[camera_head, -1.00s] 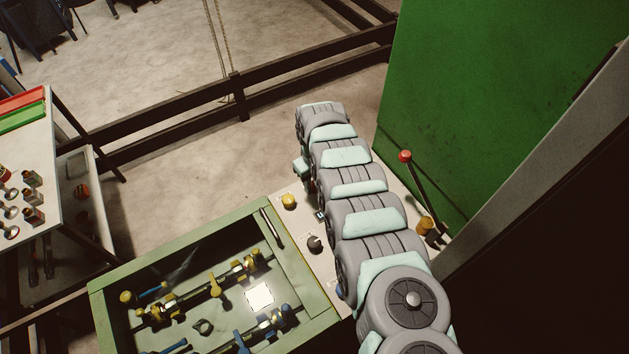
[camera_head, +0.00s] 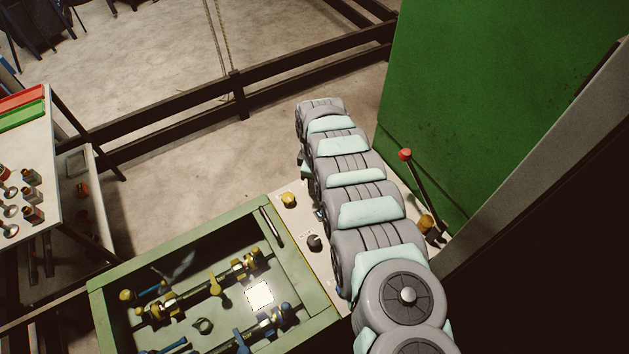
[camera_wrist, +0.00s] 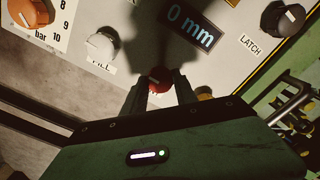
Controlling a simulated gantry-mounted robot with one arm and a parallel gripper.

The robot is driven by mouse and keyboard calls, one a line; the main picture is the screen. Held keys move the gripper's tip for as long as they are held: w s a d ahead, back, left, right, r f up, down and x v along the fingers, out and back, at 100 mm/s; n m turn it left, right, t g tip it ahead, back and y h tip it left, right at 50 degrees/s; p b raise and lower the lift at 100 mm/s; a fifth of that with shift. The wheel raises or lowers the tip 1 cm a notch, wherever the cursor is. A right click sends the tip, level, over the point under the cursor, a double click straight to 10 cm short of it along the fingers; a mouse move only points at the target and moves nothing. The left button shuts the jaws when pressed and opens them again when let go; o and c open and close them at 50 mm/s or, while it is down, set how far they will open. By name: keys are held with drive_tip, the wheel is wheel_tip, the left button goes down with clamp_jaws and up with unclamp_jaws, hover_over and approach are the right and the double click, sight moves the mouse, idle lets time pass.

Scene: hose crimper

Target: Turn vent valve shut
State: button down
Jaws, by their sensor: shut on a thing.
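The vent valve appears as a round red knob (camera_wrist: 158,78) on the pale panel in the wrist view. Its label below is mostly hidden by my gripper. My gripper (camera_wrist: 159,84) has its two dark fingers on either side of the red knob, shut on it. How far the knob is turned cannot be made out. In the head view my arm covers the red knob and the gripper.
The wrist view shows a white FILL knob (camera_wrist: 102,46), an orange gauge knob (camera_wrist: 30,12), a black LATCH knob (camera_wrist: 283,18) and a "0 mm" display (camera_wrist: 191,26). A green-framed box (camera_head: 185,244) and a red-tipped lever (camera_head: 405,155) flank my arm.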

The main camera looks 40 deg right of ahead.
idle(0.5)
drive_tip(key=c, duration=1)
unclamp_jaws()
drive_tip(key=shift+o, duration=0.2)
drive_tip(key=shift+r, duration=0.15)
wheel_tip(320, 180, up, 10)
drive_tip(key=shift+r+b, duration=0.25)
drive_tip(key=shift+b, duration=0.1)
